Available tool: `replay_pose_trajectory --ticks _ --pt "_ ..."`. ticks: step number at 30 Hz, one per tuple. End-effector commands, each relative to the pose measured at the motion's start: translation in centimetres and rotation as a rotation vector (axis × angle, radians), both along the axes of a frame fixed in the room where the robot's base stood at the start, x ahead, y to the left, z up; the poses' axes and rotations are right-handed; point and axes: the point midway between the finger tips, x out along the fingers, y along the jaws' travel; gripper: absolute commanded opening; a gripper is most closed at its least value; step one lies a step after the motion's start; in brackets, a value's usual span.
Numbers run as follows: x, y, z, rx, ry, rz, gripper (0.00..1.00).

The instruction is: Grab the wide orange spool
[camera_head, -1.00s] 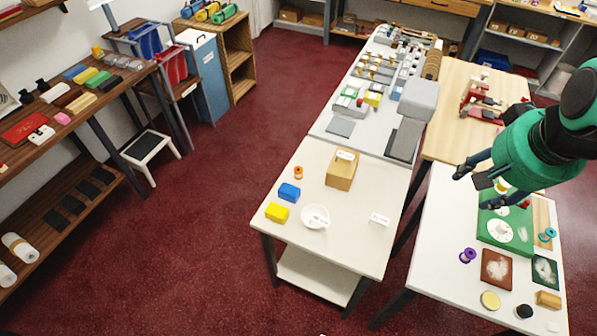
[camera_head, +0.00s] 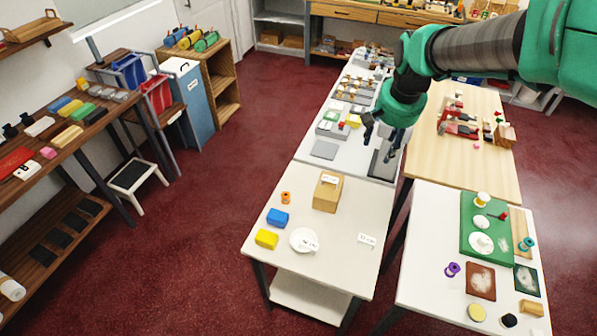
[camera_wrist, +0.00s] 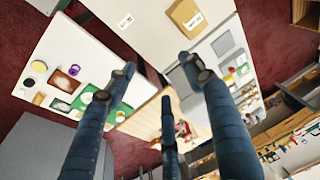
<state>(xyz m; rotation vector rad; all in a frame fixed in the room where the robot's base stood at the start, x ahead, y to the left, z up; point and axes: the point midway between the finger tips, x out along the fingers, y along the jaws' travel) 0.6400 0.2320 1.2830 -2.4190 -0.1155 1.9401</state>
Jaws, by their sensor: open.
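A small orange spool (camera_head: 286,197) stands on the near white table (camera_head: 345,272), near its left edge, behind a blue block. I cannot make it out in the wrist view. My gripper (camera_head: 379,140) is open and empty, above the far white counter beyond that table, up and to the right of the spool and well apart from it. Its dark fingers are spread in the wrist view (camera_wrist: 160,72), with no object between them.
A purple spool (camera_head: 452,269) and a teal spool (camera_head: 527,243) stand on the right table. Red floor lies open to the left.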

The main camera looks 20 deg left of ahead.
Motion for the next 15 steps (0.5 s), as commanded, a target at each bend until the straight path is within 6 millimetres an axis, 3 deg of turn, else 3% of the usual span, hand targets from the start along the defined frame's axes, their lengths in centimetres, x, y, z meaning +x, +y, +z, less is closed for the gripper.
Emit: replay_pose_trajectory --ticks 15 --pt "5.8 11.6 -8.0 -0.017 0.087 0.012 0.53"
